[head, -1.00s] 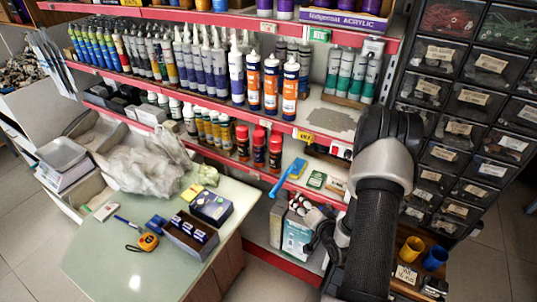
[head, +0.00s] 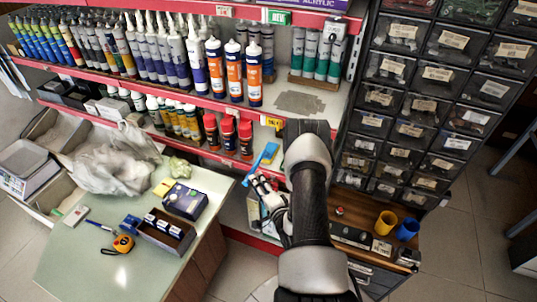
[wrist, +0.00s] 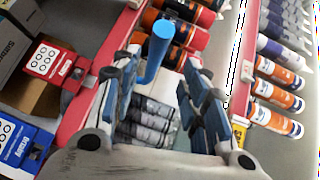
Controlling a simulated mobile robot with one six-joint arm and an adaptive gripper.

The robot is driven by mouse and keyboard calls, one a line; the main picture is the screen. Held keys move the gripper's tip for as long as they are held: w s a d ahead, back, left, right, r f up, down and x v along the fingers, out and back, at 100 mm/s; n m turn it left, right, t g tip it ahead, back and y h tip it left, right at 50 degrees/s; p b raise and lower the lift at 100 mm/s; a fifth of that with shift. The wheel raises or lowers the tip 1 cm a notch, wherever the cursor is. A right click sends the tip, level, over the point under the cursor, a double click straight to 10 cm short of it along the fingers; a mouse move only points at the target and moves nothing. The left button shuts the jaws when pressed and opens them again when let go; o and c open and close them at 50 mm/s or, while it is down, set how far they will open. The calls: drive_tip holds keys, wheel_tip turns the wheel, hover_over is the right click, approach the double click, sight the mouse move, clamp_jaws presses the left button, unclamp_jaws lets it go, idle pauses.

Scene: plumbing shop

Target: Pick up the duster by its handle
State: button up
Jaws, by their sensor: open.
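The duster (head: 266,154) is a blue piece sticking out over the front edge of the lower red shelf, left of my arm in the head view. In the wrist view, its blue rounded handle (wrist: 157,48) points toward the camera and shows between the tips of my open fingers. My gripper (head: 261,184) is just below and in front of the handle in the head view. It also shows in the wrist view (wrist: 161,75), with the blue-padded fingers spread either side of the handle. I cannot tell whether either finger touches it. The duster's far end is hidden.
Red-capped cans (head: 229,133) stand close left of the duster on the same shelf. Orange-and-white tubes (head: 232,72) stand on the shelf above. A counter (head: 90,262) with small boxes is at lower left. Drawers (head: 415,100) rise to the right of my arm.

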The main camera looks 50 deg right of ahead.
sight(252, 171)
drive_tip(key=x, duration=0.2)
drive_tip(key=b+x, duration=0.1)
drive_tip(key=x, duration=0.4)
drive_tip(key=shift+w+d+f, duration=0.2)
drive_tip(key=shift+w+f, duration=0.05)
drive_tip(key=shift+f, duration=0.15)
clamp_jaws()
idle(0.5)
